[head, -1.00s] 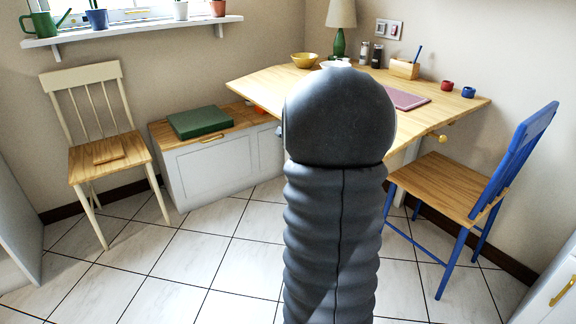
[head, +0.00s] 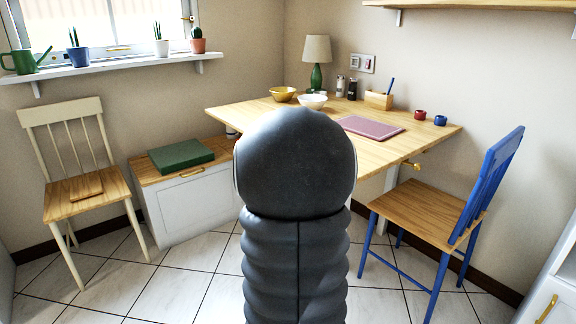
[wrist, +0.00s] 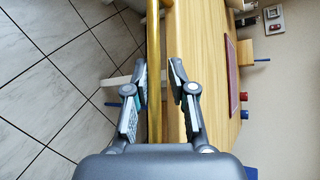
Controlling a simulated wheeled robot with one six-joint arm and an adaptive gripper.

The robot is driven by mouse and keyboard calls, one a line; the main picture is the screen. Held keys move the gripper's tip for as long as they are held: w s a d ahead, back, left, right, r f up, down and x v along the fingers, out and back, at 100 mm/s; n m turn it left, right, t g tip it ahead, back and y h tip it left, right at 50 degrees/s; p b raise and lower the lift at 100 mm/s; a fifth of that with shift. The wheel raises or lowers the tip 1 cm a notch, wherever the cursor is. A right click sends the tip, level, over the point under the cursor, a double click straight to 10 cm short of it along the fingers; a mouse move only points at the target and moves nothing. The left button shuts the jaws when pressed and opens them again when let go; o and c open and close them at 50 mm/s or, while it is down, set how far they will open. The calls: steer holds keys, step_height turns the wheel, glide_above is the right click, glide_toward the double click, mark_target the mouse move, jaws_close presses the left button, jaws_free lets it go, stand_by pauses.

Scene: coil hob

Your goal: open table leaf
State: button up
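The wooden table (head: 395,150) stands against the back wall, its top level in the head view. Its wooden top also fills the middle of the wrist view (wrist: 208,60). A long brass bar (wrist: 153,35) runs alongside the table's edge there. My gripper (wrist: 159,76) is open, with one finger left of the bar and the other over the wooden edge. The bar passes between the fingers; I cannot tell whether either touches it. In the head view my own body hides the gripper and the table's near part. A small brass knob (head: 413,167) shows under the right edge.
A blue chair (head: 430,208) stands at right, a cream chair (head: 82,188) at left. A low white cabinet (head: 190,205) carries a green box (head: 181,156). Bowls (head: 312,101), a lamp (head: 316,60) and a pink mat (head: 370,127) are on the table. Tiled floor (wrist: 55,90) is clear at left.

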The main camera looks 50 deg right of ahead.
steer(key=shift+a+r, duration=0.1)
steer(key=shift+r, duration=0.05)
steer(key=v, duration=1.2)
steer(key=shift+w, duration=0.1)
stand_by(0.5)
